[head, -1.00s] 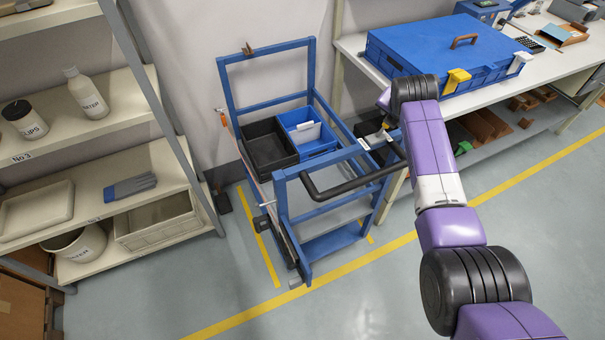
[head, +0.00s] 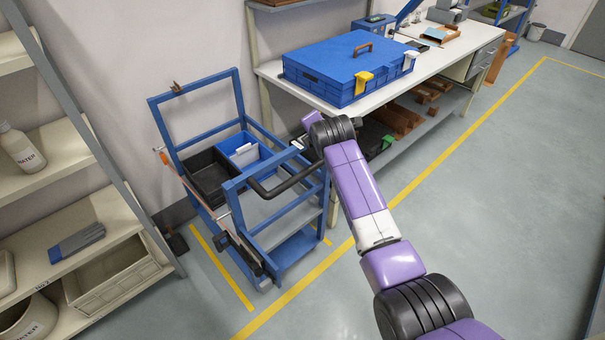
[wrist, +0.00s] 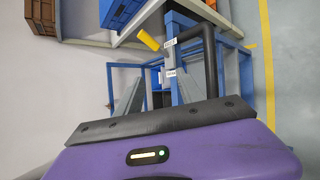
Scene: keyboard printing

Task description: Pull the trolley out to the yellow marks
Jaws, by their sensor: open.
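The blue-framed trolley (head: 196,85) stands upright against the wall between the shelf and the bench. Its black handle (head: 286,184) projects from the near upper side; the handle also shows in the wrist view (wrist: 211,62). A yellow floor mark (head: 222,270) runs along the trolley's left side, and a short piece of another (head: 327,241) shows at its right. My gripper is beyond my wrist, close to the trolley's upper right corner, mostly hidden in the head view. In the wrist view my gripper (wrist: 160,92) is open, with the trolley frame beyond its fingers. I cannot see it touching the handle.
A black bin (head: 207,180) and a blue bin (head: 243,150) sit in the trolley. The bench (head: 270,72) with a blue case (head: 345,75) is close on the right. The shelf (head: 110,205) stands left. Floor (head: 470,230) at right is clear beyond the long yellow line (head: 420,180).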

